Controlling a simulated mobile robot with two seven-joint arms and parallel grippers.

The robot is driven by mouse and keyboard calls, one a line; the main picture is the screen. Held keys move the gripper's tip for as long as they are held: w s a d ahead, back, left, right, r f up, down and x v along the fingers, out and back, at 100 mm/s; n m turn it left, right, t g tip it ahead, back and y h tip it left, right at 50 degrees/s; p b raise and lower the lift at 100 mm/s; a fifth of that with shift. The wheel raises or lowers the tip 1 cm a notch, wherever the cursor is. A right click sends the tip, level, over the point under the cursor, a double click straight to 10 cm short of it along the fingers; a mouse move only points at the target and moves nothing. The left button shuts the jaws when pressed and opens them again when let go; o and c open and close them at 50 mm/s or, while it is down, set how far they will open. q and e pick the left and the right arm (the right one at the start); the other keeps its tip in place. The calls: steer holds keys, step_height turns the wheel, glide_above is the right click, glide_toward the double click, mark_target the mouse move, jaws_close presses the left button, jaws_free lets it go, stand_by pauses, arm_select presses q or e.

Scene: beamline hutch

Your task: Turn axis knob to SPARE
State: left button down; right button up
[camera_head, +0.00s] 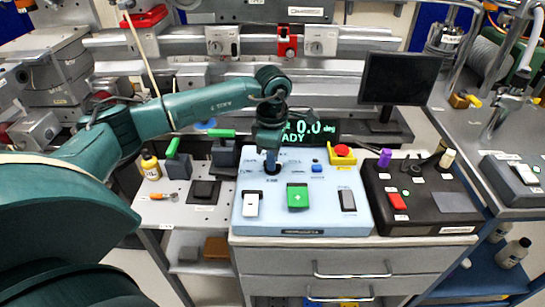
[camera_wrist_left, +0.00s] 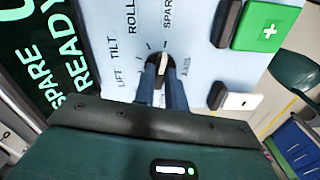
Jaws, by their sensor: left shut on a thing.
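The axis knob (camera_head: 272,170) stands on the pale blue control panel (camera_head: 325,213), below the display. In the left wrist view the knob (camera_wrist_left: 162,62) is dark with a white pointer line, which points up toward the SPARE label. LIFT, TILT and ROLL labels lie around its left side. My left gripper (camera_head: 271,157) comes down from above, and its two fingers (camera_wrist_left: 161,82) are shut on the knob from both sides. The fingers hide part of the knob. The display (camera_wrist_left: 55,75) reads SPARE and READY in green. My right gripper is not in view.
A green plus button (camera_head: 298,197), a white rocker (camera_head: 251,203) and a dark rocker (camera_head: 347,200) sit near the knob. A red emergency button (camera_head: 343,150) is at the panel's back right. A black control box (camera_head: 425,217) stands to the right.

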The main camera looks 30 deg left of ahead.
arm_select(q)
steer(key=c, duration=1.4)
jaws_free()
steer(key=shift+c, duration=0.2)
step_height(320, 180, up, 13)
